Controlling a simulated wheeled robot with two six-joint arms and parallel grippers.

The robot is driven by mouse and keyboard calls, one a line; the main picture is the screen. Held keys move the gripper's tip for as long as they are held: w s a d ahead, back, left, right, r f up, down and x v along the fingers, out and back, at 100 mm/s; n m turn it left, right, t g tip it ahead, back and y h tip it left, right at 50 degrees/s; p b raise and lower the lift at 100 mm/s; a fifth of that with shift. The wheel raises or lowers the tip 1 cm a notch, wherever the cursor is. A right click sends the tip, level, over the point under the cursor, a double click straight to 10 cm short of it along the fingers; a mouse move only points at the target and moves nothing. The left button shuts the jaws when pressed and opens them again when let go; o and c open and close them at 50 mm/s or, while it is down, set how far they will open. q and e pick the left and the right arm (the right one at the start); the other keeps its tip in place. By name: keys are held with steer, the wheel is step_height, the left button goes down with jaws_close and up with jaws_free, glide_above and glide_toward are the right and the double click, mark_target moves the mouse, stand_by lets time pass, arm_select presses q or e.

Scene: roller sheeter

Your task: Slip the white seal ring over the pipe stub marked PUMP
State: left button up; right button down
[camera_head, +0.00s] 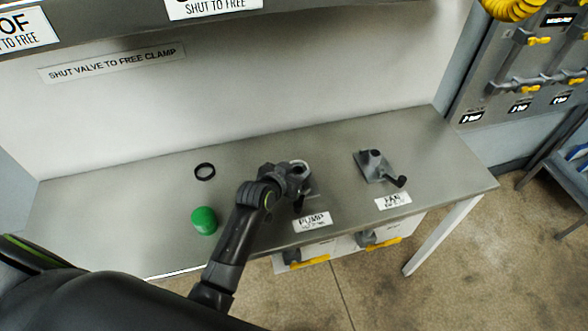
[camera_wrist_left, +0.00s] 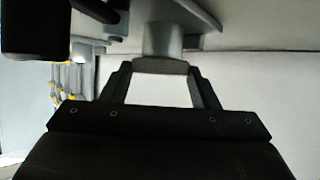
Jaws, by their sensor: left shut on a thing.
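My left gripper (camera_head: 298,178) is shut on the white seal ring (camera_head: 302,164), above the bench behind the PUMP label (camera_head: 312,221). In the head view my gripper hides most of the PUMP stub. My right gripper is not in view.
A grey FAN fitting (camera_head: 374,166) with a dark lever stands to the right. A black ring (camera_head: 205,171) and a green cap (camera_head: 204,220) are on the bench (camera_head: 120,215) to the left. The bench's far left is clear.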

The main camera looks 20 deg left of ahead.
arm_select(q)
steer(key=shift+f, duration=0.25)
stand_by(0.4)
steer(key=o, duration=1)
steer(key=shift+o, duration=0.2)
steer(key=b+v, duration=0.1)
steer(key=v, duration=1.6)
steer(key=shift+s+b, duration=0.25)
steer(key=shift+b, duration=0.15)
